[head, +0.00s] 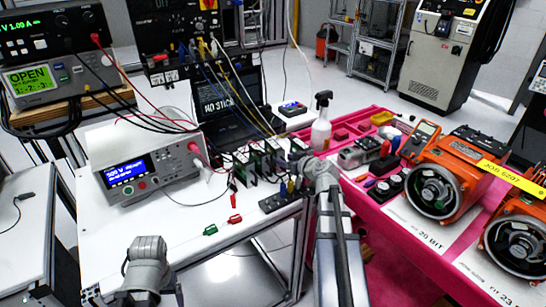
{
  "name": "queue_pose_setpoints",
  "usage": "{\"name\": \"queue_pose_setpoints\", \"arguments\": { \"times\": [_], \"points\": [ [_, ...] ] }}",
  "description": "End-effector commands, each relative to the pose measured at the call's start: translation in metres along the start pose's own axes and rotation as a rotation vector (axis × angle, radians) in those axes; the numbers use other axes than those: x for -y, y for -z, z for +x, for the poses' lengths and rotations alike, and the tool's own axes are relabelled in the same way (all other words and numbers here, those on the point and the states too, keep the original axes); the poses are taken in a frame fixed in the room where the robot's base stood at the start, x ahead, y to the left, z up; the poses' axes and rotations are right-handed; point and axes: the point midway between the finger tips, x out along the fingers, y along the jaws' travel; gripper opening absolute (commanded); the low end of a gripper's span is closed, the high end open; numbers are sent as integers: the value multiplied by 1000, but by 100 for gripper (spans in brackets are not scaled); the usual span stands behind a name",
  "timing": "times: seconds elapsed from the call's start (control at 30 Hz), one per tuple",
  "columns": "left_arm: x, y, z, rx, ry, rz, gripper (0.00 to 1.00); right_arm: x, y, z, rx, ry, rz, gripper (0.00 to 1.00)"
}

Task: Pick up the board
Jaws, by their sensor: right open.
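Several green circuit boards (262,161) stand upright side by side near the right end of the white bench, wired from above. I cannot tell which one is the task's board. My right gripper (293,154) is at the right end of this row, close beside the rightmost board. It is open; its fingers are small and partly lost among the boards, and I cannot tell whether it touches one. My left arm (146,266) shows at the bottom left, with no gripper visible on it.
A bench meter (150,160) stands on the white bench (192,215). Red and green clips (210,230) and a dark terminal strip (279,201) lie in front of the boards. Cables hang over the boards. A laptop (220,104) is behind.

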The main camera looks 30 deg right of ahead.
Motion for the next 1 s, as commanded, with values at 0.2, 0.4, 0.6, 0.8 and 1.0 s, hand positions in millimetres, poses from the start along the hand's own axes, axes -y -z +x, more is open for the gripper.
{"name": "queue_pose_setpoints", "arguments": {
  "times": [0.2,0.4,0.6,0.8,1.0],
  "points": [
    [-1,1,15,0,0,0,82,-2,-1,36,0,2,-1,57],
    [-1,1,14,0,0,0,82,-2,0,38,0,0,1,57],
    [-1,1,14,0,0,0,82,-1,0,38,0,0,0,43],
    [-1,1,14,0,0,0,82,-2,0,38,0,1,0,20],
    [-1,1,14,0,0,0,82,-1,0,38,0,1,0,0]
  ]
}}
